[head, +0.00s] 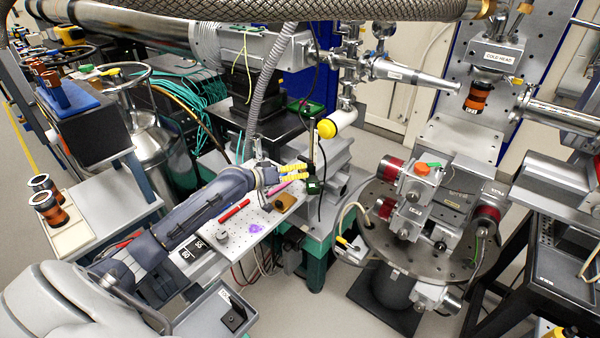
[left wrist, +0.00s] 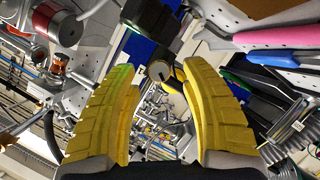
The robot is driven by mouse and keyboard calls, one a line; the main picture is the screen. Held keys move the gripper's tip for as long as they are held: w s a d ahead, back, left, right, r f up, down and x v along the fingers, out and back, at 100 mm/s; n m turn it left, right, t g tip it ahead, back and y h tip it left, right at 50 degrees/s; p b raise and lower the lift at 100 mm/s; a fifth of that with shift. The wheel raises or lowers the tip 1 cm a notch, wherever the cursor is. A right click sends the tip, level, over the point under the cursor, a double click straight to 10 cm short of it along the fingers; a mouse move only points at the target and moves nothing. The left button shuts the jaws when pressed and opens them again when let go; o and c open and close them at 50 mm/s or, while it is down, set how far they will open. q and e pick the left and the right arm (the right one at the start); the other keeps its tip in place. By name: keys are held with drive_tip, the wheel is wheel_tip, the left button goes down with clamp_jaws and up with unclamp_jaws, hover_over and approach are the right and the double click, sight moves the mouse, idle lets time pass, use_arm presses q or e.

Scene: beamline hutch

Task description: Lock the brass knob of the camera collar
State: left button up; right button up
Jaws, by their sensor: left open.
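My left gripper (head: 304,171) has yellow ribbed fingers and reaches over the perforated plate from the left. It is open, and its fingers stand apart in the left wrist view (left wrist: 165,82). A small round knob with a brass-coloured face (left wrist: 159,71) shows between the fingertips there, close to the right one; I cannot tell whether they touch. A black block (left wrist: 151,17), apparently the camera, is just beyond it. In the head view a small black device (head: 314,187) sits beside the fingertips; the knob cannot be made out there. My right gripper is not in view.
The perforated plate (head: 226,247) carries a red marker (head: 234,210), a brown block (head: 285,202) and a pink-handled tool (left wrist: 285,37). A round stage (head: 385,245) with red-ringed motors stands to the right.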

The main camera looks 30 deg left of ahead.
use_arm(q)
drive_tip(key=shift+x, duration=0.95)
clamp_jaws()
